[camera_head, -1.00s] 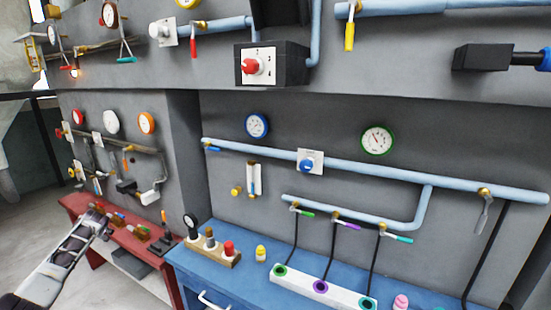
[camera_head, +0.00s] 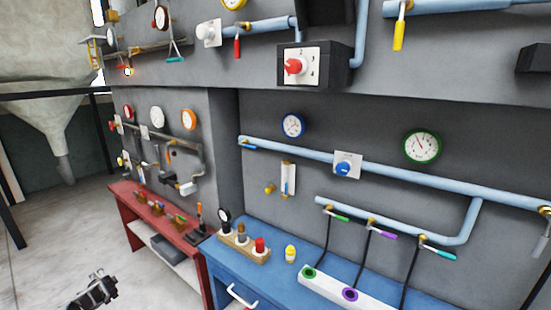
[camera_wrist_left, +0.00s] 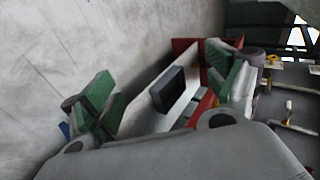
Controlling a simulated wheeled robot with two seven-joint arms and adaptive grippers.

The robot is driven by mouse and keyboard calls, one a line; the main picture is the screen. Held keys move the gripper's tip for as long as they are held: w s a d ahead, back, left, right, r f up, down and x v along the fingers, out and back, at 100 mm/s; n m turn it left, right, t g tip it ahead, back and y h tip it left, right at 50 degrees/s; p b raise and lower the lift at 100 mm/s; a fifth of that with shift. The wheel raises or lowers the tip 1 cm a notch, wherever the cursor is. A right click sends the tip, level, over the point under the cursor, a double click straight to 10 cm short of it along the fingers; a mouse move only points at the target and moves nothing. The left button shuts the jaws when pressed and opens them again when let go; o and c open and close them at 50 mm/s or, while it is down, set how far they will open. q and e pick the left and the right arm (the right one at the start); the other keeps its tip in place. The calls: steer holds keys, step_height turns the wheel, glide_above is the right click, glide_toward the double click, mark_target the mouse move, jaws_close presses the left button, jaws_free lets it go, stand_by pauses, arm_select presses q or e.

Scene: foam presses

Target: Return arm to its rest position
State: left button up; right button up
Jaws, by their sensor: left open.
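My left gripper (camera_head: 98,288) shows at the lower left of the head view, over the bare floor in front of the red bench (camera_head: 128,212). It is apart from the bench and holds nothing that I can see. In the left wrist view its two green-padded fingers (camera_wrist_left: 165,95) are spread wide. Between them, farther off, are the red bench's pale lower shelf and a dark box (camera_wrist_left: 168,90). My right gripper is in neither view.
Pipes, gauges and valves cover the grey wall behind. The floor (camera_head: 50,245) at left is clear.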

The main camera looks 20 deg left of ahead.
arm_select(q)
steer(key=s+f+m+g, duration=0.15)
steer(key=s+f, duration=0.25)
steer(key=s, duration=0.6)
steer(key=s+f+m+t, duration=0.15)
steer(key=s+f, duration=0.25)
steer(key=s, duration=0.6)
steer(key=s+d+f+n+g+h, duration=0.1)
steer(key=s+d+f+h, duration=0.2)
steer(key=d+f, duration=1.1)
steer(key=s+d+f+g+h, duration=0.15)
steer(key=s+d+f, duration=0.25)
steer(key=d+f, duration=1.05)
steer(key=s+d+f+n+h+b, duration=0.1)
steer(key=d+f+h+b, duration=0.1)
steer(key=d, duration=1.8)
steer(key=s+d+f+h+b, duration=0.1)
steer(key=d+f, duration=0.4)
steer(key=d, duration=1.5)
steer(key=shift+n+h+b, duration=0.4)
steer(key=shift+h+b, duration=0.25)
steer(key=shift+h, duration=0.5)
steer(key=shift+d+r+p, duration=0.15)
steer(key=shift+r+p, duration=0.6)
steer(key=shift+p, duration=0.15)
